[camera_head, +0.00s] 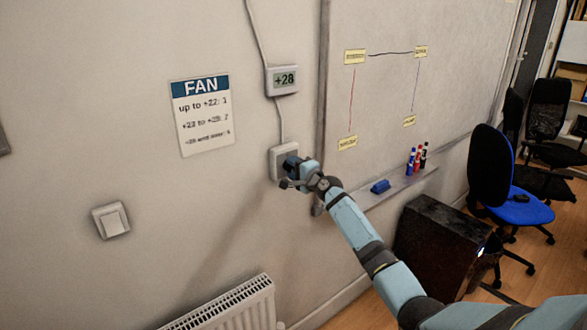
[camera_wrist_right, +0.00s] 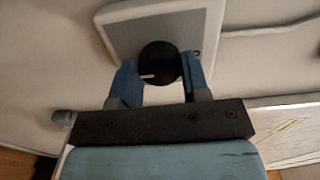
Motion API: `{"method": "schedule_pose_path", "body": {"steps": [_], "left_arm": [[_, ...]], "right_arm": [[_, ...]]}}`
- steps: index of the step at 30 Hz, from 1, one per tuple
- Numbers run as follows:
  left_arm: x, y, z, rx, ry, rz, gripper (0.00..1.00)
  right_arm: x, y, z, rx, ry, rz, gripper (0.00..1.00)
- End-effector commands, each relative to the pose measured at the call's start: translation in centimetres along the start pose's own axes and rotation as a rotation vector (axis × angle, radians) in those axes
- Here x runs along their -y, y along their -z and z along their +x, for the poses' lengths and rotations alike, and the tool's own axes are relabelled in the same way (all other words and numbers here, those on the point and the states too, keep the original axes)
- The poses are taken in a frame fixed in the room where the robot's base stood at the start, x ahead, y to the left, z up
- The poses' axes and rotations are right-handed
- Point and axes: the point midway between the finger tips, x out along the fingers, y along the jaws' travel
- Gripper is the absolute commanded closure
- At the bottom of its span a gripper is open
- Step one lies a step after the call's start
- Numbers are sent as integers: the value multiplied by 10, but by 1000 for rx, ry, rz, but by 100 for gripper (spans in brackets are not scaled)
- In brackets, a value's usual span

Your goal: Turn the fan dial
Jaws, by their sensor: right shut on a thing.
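The fan dial (camera_wrist_right: 160,66) is a round black knob with a pale pointer mark, on a light wall plate (camera_head: 281,155). In the right wrist view the mark points left. My right gripper (camera_wrist_right: 160,78) has its blue fingers on both sides of the knob and is shut on it. In the head view the gripper (camera_head: 291,170) covers most of the dial. My left gripper is not in view.
A light switch (camera_head: 111,220) is on the wall at left, and a radiator (camera_head: 235,308) is below. A whiteboard (camera_head: 390,100) with a marker tray (camera_head: 398,187) is to the right. A dark cabinet (camera_head: 437,240) and blue chair (camera_head: 490,170) stand at right.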

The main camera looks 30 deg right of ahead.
Motion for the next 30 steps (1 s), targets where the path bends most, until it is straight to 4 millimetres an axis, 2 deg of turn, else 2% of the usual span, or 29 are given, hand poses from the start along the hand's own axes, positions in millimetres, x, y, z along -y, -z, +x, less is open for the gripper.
{"method": "schedule_pose_path", "body": {"steps": [7, 8, 9, 11, 22, 26, 30], "left_arm": [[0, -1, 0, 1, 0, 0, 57], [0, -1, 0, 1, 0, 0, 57], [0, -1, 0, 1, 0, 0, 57], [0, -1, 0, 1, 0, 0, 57], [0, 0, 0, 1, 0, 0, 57], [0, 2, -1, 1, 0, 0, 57], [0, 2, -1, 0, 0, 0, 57]], "right_arm": [[-1, 0, 0, 1, -2, 0, 81], [-1, 0, 0, 1, -2, 0, 53], [-1, 0, 0, 1, -1, 0, 44], [-1, 0, 0, 0, -1, 0, 32], [0, 0, -6, 1, 0, -1, 32], [-1, 0, -26, 1, -1, -2, 32], [-2, -1, -58, 1, -2, -2, 32]]}}
